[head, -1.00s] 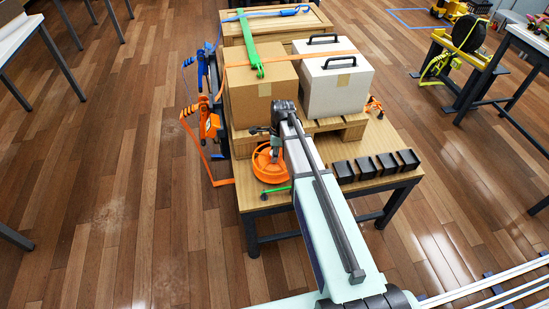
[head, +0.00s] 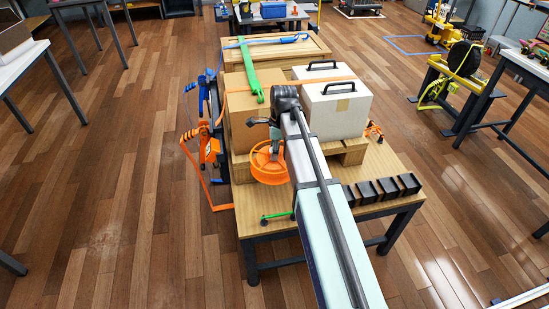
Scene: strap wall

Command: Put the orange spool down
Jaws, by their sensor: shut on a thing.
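The orange spool (head: 267,167) is in the head view, above the left part of the wooden table (head: 300,222), in front of the cardboard box. My gripper (head: 276,146) is at the spool's upper right side and is shut on it. Bare tabletop shows below the spool, and it appears to be held up off the table. The fingertips are mostly hidden by my own arm, which also covers the spool's right edge.
A cardboard box (head: 246,105) and a white case (head: 335,108) stand on a pallet behind, strapped. Several black blocks (head: 383,188) line the table's right front. A small green item (head: 277,216) lies at the front left. An orange strap (head: 205,180) hangs off the left side.

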